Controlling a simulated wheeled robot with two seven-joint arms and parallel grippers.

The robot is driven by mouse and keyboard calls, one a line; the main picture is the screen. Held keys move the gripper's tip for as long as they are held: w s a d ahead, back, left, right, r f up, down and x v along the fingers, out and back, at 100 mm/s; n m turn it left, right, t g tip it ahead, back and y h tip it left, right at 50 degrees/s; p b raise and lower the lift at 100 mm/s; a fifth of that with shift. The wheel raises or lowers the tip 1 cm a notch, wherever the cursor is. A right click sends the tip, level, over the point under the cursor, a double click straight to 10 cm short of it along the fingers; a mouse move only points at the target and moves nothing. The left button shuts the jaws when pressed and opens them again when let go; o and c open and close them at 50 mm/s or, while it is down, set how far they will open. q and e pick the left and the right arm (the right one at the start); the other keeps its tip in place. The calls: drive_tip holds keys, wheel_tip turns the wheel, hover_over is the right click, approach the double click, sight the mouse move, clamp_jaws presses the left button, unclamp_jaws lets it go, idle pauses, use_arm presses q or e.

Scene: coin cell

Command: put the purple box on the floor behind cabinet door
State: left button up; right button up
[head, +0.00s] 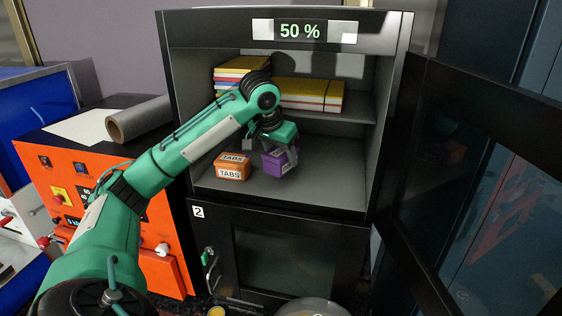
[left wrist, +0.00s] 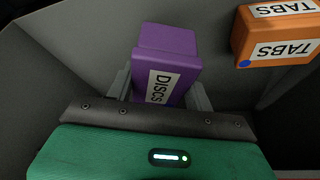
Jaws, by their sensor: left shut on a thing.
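The purple box (head: 279,163) with a white label is inside the open upper compartment of the cabinet (head: 330,184), over its lower floor. In the left wrist view the purple box (left wrist: 168,50) reads "DISCS" and sits between the two grey fingers. My left gripper (head: 280,150) is shut on it, reaching down from above. I cannot tell if the box touches the compartment floor. The open cabinet door (head: 470,180) hangs to the right. My right gripper is not in view.
An orange "TABS" box (head: 232,167) stands just left of the purple box. Stacked books or folders (head: 310,94) lie on the shelf above. The closed lower door (head: 285,258) is marked 2. An orange machine (head: 105,190) stands left; the compartment's right side is clear.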

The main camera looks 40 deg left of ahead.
use_arm(q)
drive_tip(key=shift+s+f, duration=0.2)
drive_tip(key=shift+f, duration=0.1)
drive_tip(key=shift+f+p, duration=0.35)
drive_tip(key=shift+p+x, duration=0.85)
drive_tip(key=shift+x, duration=0.25)
drive_tip(key=shift+s+a+f, duration=0.1)
drive_tip(key=shift+s+f, duration=0.05)
drive_tip(key=shift+f, duration=0.2)
drive_tip(key=o, duration=1)
drive_tip(key=shift+f, duration=0.15)
